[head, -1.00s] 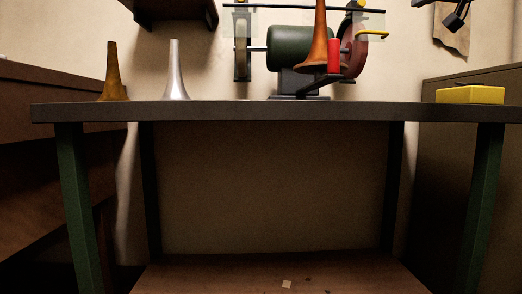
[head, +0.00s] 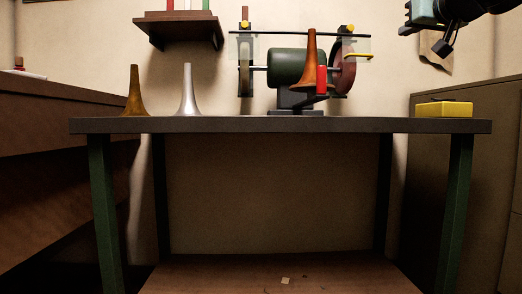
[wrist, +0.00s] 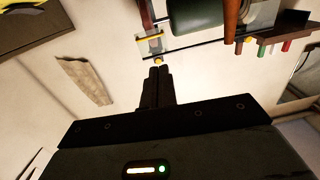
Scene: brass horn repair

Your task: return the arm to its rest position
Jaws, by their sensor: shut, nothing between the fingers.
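My gripper (wrist: 157,72) is shut and empty in the wrist view, its two dark fingers together and pointing up the picture. In the head view my gripper (head: 442,47) hangs at the upper right, in front of the wall and above the yellow box (head: 444,109). It is clear of the bench (head: 280,125) and touches nothing that I can see. Most of my arm is outside the head view.
On the bench stand a brown horn bell (head: 134,97), a silver one (head: 188,97) and a green grinder (head: 287,68), with an orange-brown bell (head: 311,67) and a red cylinder (head: 322,79) before it. A wall shelf (head: 180,29) is at upper left.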

